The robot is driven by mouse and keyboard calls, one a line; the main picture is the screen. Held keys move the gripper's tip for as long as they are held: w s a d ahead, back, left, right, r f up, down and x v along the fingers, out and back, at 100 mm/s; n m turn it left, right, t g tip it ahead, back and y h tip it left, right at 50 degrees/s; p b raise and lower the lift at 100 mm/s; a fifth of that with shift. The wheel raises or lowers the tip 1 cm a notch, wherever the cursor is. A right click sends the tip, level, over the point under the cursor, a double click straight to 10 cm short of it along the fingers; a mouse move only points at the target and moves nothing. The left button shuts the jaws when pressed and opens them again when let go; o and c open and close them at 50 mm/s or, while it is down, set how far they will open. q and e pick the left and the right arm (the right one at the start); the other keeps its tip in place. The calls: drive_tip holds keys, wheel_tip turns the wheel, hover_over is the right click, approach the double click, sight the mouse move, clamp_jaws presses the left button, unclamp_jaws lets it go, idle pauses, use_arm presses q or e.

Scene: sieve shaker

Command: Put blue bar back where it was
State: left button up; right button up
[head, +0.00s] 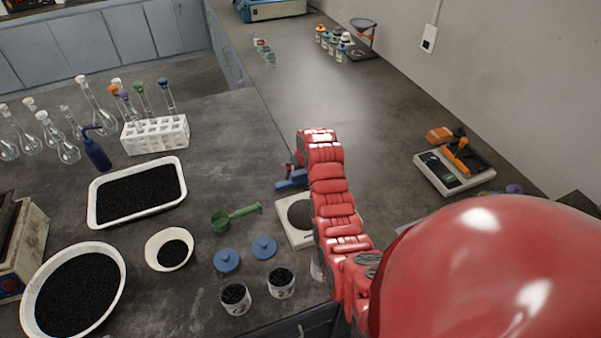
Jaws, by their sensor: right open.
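A small blue bar (291,181) shows on the dark bench just behind the white scale, partly hidden by my right arm. My right gripper (296,164) is at the far end of the red arm, right at the bar. Its fingers are small and mostly hidden by the wrist. It is open, and I cannot tell whether it touches the bar. My left gripper is not in view.
The scale (299,236), green scoop (235,215), blue lids (264,248) and jars of black grains (281,282) crowd the front. A white tray (96,208), bowl (150,254) and test-tube rack (155,134) stand left. The bench behind the gripper is clear.

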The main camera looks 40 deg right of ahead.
drive_tip(key=p+v, duration=0.3)
drive_tip(key=v, duration=0.8)
drive_tip(key=shift+s+r+p, duration=0.2)
drive_tip(key=shift+r+p, duration=0.1)
drive_tip(key=shift+r, duration=0.05)
drive_tip(key=shift+a+f, duration=0.1)
